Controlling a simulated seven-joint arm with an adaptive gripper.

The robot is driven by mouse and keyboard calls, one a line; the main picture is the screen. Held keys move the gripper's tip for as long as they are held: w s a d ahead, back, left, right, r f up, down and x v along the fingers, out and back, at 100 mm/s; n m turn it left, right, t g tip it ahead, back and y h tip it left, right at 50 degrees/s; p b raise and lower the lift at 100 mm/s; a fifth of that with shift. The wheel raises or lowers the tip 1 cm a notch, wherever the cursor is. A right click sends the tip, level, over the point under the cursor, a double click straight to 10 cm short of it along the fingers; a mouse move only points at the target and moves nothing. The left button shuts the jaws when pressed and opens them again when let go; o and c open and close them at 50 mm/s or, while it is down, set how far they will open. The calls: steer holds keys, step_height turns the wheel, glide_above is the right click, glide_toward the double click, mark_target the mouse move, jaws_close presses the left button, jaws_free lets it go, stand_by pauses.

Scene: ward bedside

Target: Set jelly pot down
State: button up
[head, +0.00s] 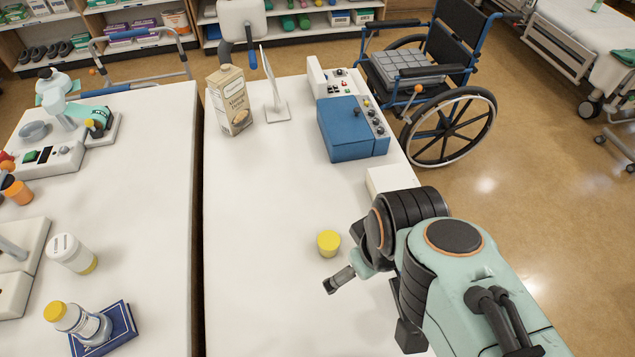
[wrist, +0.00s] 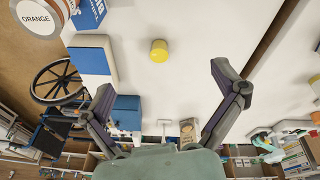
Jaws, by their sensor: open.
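A small round yellow pot, seemingly the jelly pot (head: 328,243), stands upright on the white table (head: 270,200), near the middle of its right half. It also shows in the wrist view (wrist: 159,52), ahead of and between my spread fingers, touching neither. My gripper (wrist: 163,78) is open and empty. In the head view only a part of my gripper (head: 340,280) shows, just in front of the pot; my arm hides the rest. No label can be read on the pot.
A white box (head: 392,179) lies by the right edge. A blue device (head: 353,128), a carton (head: 229,100) and a white stand (head: 277,108) are at the back. A gap separates the left table (head: 130,200). A can marked ORANGE (wrist: 38,17) shows in the wrist view.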

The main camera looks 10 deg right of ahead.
steer(key=w+d+f+n+t+h, duration=0.1)
steer(key=w+d+n+h, duration=0.25)
steer(key=w+d, duration=0.35)
steer(key=n+t+h, duration=0.4)
steer(key=n+h, duration=0.3)
steer(key=n, duration=0.7)
glide_above(328, 240)
steer(key=d, duration=0.1)
step_height(328, 240, down, 11)
steer(key=s+a+f+n, duration=0.1)
steer(key=f+n, duration=0.1)
steer(key=s+a+f+n+t, duration=0.1)
steer(key=a+f, duration=0.1)
steer(key=f, duration=0.1)
steer(key=s+a+f+n+y, duration=0.1)
steer(key=s+f+n, duration=0.1)
steer(key=f, duration=0.1)
steer(key=shift+a+n+t, duration=0.3)
steer(key=shift+n, duration=0.05)
steer(key=shift+a+f, duration=0.1)
steer(key=shift+a, duration=0.05)
steer(key=x, duration=0.6)
steer(key=shift+w+f, duration=0.1)
steer(key=shift+w, duration=0.15)
steer(key=c, duration=1.3)
